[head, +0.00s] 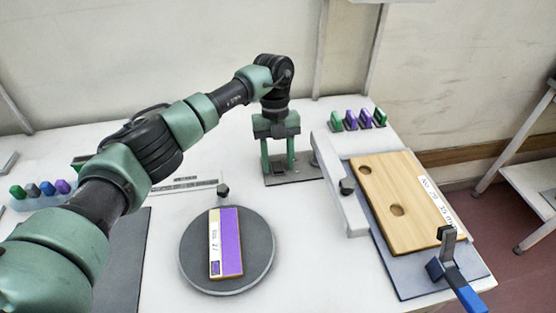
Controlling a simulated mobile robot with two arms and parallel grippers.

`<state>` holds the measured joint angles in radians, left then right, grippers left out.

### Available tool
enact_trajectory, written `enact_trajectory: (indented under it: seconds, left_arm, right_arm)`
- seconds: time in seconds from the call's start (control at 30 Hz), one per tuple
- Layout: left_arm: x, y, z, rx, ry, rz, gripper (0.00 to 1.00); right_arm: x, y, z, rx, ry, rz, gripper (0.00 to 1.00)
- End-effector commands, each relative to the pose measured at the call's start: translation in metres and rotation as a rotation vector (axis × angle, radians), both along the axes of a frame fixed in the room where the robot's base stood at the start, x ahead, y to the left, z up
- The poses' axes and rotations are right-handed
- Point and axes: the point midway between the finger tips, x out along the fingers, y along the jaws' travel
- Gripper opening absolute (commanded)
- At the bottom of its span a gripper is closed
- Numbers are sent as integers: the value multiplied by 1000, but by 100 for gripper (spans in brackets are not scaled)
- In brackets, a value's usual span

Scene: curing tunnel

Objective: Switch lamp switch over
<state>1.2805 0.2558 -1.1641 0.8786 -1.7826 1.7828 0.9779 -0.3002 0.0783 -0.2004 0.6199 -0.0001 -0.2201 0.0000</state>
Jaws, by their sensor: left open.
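My left gripper (278,160) points down at the back middle of the white table, its two green fingers apart. The fingertips are at or just above a dark grey plate (308,173). A small dark part shows on the plate between the fingers. It may be the lamp switch, but it is too small and too covered to tell, and its position cannot be read. I cannot tell whether the fingers touch it. No lamp is clearly seen. My right gripper is not in view.
A round dark turntable (259,275) holds a purple and cream block (232,242). To the right, a wooden board (386,187) lies by a pale fence (340,187), with a blue-handled clamp (461,285) at its corner. Green and purple pieces (365,119) stand behind.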

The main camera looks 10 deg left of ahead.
Motion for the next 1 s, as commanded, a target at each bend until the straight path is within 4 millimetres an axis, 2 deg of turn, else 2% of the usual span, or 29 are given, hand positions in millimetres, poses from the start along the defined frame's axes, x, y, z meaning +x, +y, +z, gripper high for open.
enact_trajectory:
  seconds: [0.17, 0.4, 0.53, 0.7, 1.0]
  left_arm:
    - [4, 1, 11, 0, -2, 0, 45]
    - [13, 5, 51, -1, -4, 1, 45]
    - [17, 7, 67, 0, -2, 1, 45]
    - [19, 8, 75, 0, 0, 0, 45]
    - [19, 8, 75, 0, 0, 0, 45]
  right_arm:
    - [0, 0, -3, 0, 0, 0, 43]
    - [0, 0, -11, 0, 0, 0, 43]
    - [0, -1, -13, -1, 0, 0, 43]
    - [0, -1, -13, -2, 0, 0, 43]
    - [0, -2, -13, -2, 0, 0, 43]
